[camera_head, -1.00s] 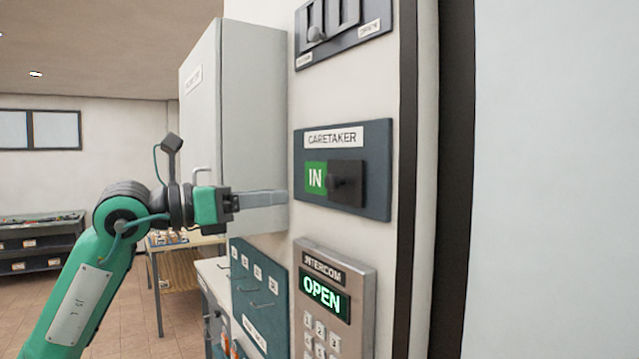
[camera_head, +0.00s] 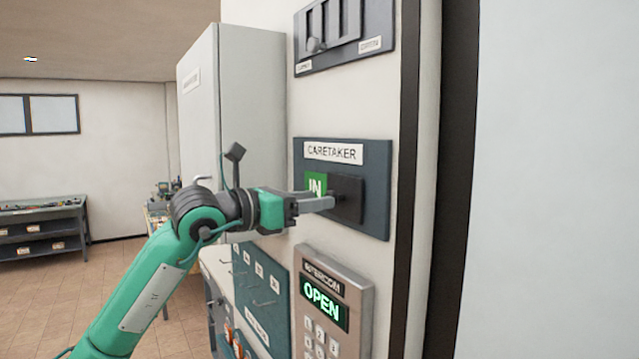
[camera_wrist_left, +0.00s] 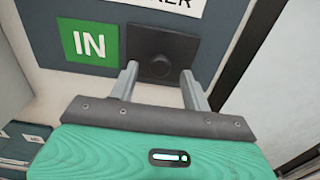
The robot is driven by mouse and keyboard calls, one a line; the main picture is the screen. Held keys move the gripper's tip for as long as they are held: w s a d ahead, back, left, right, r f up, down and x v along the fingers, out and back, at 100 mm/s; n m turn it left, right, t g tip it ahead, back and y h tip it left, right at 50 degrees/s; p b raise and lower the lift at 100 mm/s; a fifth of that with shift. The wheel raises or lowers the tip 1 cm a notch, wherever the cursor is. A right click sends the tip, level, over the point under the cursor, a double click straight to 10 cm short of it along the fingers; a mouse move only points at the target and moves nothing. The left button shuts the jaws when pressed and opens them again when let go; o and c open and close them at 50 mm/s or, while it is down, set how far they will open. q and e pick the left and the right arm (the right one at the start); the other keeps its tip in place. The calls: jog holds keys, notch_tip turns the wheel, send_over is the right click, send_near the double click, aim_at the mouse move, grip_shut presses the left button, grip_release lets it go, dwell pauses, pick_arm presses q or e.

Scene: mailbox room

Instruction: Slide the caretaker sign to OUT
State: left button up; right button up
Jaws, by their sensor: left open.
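The caretaker sign (camera_head: 376,195) is a dark blue-grey plate on the wall with a white CARETAKER label. A green IN field (camera_head: 315,181) shows at the left of a black slider (camera_head: 350,207). The slider covers the area to the right of IN and has a round dark knob, seen in the left wrist view (camera_wrist_left: 157,66). My left gripper (camera_head: 331,200) is open in front of the slider. In the wrist view its two fingers point at the slider, one on each side of the knob; whether they touch it I cannot tell. My right gripper is not in view.
An intercom (camera_head: 333,305) reading OPEN is below the sign, and a panel with slide levers (camera_head: 343,35) is above it. A grey cabinet (camera_head: 252,100) stands out from the wall to the left. A blue hook board (camera_head: 262,290) hangs at lower left.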

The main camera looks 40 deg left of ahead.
pick_arm(q)
jog(key=shift+p+x, duration=0.4)
jog(key=shift+x, duration=0.75)
grip_shut()
jog(key=w+a+b, duration=0.2)
jog(key=w+a, duration=0.2)
jog(key=a, duration=0.6)
jog(key=shift+a+b, duration=0.2)
jog(key=shift+b, duration=0.15)
jog(key=shift+r, duration=0.15)
